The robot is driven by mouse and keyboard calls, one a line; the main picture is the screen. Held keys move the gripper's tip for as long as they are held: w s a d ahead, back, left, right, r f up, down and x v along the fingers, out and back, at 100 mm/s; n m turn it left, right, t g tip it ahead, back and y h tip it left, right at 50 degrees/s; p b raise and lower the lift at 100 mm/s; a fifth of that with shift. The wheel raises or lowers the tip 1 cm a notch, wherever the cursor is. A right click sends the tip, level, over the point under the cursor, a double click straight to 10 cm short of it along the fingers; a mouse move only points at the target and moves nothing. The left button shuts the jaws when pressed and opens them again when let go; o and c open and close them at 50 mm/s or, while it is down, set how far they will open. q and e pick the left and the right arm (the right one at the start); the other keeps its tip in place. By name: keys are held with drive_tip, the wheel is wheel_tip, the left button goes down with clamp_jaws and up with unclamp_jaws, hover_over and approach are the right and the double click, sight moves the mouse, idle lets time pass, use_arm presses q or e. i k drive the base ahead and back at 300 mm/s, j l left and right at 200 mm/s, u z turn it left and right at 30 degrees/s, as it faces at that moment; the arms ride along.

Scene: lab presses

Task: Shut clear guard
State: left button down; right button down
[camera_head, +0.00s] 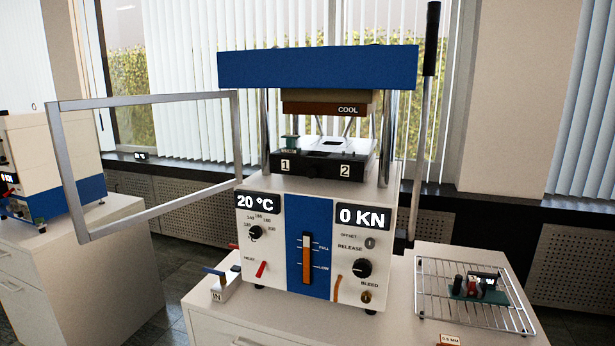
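The clear guard (142,96) is a see-through panel in a grey metal frame. It stands swung open to the left of the press (316,240), with its hinged edge near the press's left front column. The press opening between the blue top beam (318,68) and the lower black block (318,165) is uncovered at the front. The upper plate is marked COOL, and the block carries labels 1 and 2. Neither of my grippers shows in the head view.
A wire rack (474,296) holding a small green board with parts lies on the bench at the right. A long black-handled lever (431,40) rises at the press's right. A small labelled item (226,284) stands at its left foot. Another machine (50,168) stands far left.

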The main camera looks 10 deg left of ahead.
sight(53, 109)
drive_tip(key=j+z, duration=0.15)
drive_tip(key=z, duration=0.15)
drive_tip(key=j+z, duration=0.45)
drive_tip(key=j, duration=0.25)
drive_tip(key=k+j+z, duration=0.2)
drive_tip(key=j, duration=0.2)
drive_tip(key=k+j, duration=0.1)
drive_tip(key=j, duration=0.8)
drive_tip(key=k+j+z, duration=0.1)
drive_tip(key=j, duration=0.35)
drive_tip(key=k+j, duration=0.15)
drive_tip(key=j, duration=0.3)
drive_tip(key=k+j, duration=0.1)
drive_tip(key=j, duration=0.35)
drive_tip(key=k+j+z, duration=0.1)
drive_tip(key=j, duration=0.35)
